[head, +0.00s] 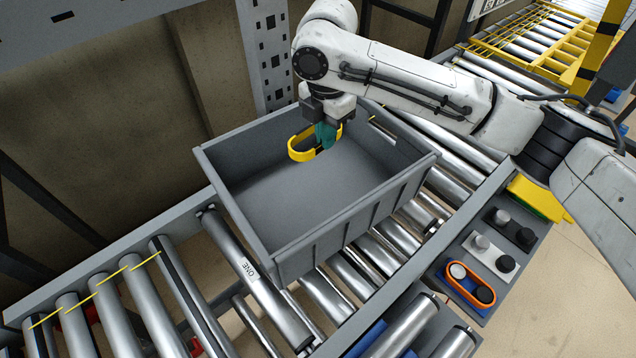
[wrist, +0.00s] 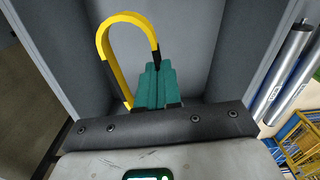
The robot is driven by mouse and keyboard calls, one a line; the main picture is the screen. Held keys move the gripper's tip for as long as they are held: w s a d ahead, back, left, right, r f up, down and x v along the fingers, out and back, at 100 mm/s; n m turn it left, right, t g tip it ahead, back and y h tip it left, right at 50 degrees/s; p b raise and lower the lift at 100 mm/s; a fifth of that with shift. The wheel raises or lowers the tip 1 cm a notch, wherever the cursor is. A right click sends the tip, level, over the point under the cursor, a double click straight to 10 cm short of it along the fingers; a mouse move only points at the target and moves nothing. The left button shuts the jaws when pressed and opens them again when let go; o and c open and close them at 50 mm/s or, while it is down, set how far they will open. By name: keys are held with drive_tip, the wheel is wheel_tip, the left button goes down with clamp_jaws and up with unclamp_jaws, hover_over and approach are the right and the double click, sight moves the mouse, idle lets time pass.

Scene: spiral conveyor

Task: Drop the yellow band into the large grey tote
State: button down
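The large grey tote (head: 290,262) sits on the roller conveyor, open at the top, and the inside that I can see is bare. My gripper (head: 326,135) is over the far part of the tote, with its teal fingers pointing down. The yellow band (head: 299,155), a loop with dark sections, hangs at the fingers above the tote floor. In the wrist view the band (wrist: 104,50) arches to the left of the teal fingers (wrist: 156,82), which are together with a dark part of the band at their tip. The tote wall (wrist: 205,45) shows behind them.
Metal rollers (head: 155,305) run along the front left. A side panel holds black and white pegs, with an orange band (head: 451,283) around two of them. A grey post (head: 265,50) stands behind the tote. A yellow rack (head: 540,40) is at the back right.

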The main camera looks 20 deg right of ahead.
drive_tip(key=shift+f, duration=0.35)
drive_tip(key=c, duration=1.2)
unclamp_jaws()
drive_tip(key=shift+c, duration=0.2)
wheel_tip(320, 180, up, 11)
drive_tip(key=b, duration=0.2)
drive_tip(key=shift+f, duration=0.1)
